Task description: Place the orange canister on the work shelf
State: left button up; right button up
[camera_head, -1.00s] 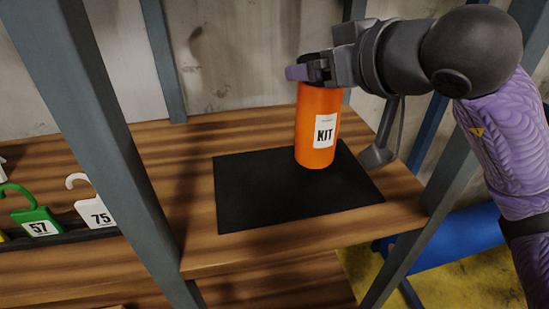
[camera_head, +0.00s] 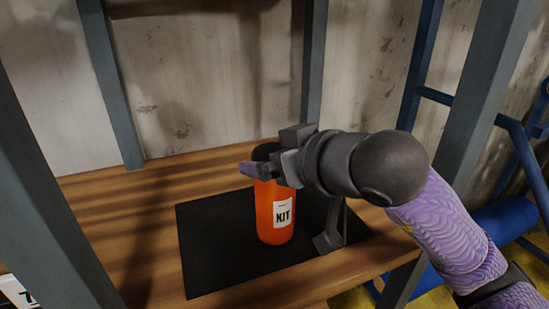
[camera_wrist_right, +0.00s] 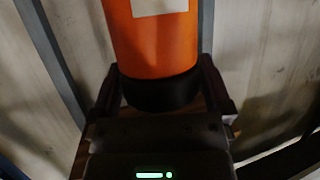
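The orange canister (camera_head: 268,215) has a white label reading KIT and a dark cap. In the head view it is upright over the middle of a black mat (camera_head: 205,260) on the wooden work shelf (camera_head: 140,235). Its base appears at the mat; I cannot tell whether it touches or hovers slightly. My right gripper (camera_head: 264,167) is at the canister's top, coming from the right. In the right wrist view the fingers lie on both sides of the dark cap (camera_wrist_right: 160,92), shut on it, with the orange body (camera_wrist_right: 155,45) beyond. My left gripper is not in view.
Grey posts (camera_head: 40,190) frame the shelf at left, back and right (camera_head: 465,130). A concrete wall (camera_head: 200,90) stands behind. A blue roll (camera_head: 505,220) is at the right. A white tag (camera_head: 15,291) shows at bottom left. The mat around the canister is clear.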

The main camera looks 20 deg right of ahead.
jog(key=shift+p+v, duration=0.3)
jog(key=shift+v, duration=0.9)
pick_arm(q)
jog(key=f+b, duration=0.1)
jog(key=b, duration=0.1)
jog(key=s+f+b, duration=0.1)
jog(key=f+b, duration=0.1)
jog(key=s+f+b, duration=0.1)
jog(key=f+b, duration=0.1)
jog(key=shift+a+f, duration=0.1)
pick_arm(e)
jog(key=v, duration=0.9)
jog(key=shift+s, duration=0.25)
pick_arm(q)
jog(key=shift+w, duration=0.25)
pick_arm(e)
jog(key=shift+d+r, duration=0.1)
jog(key=shift+r, duration=0.05)
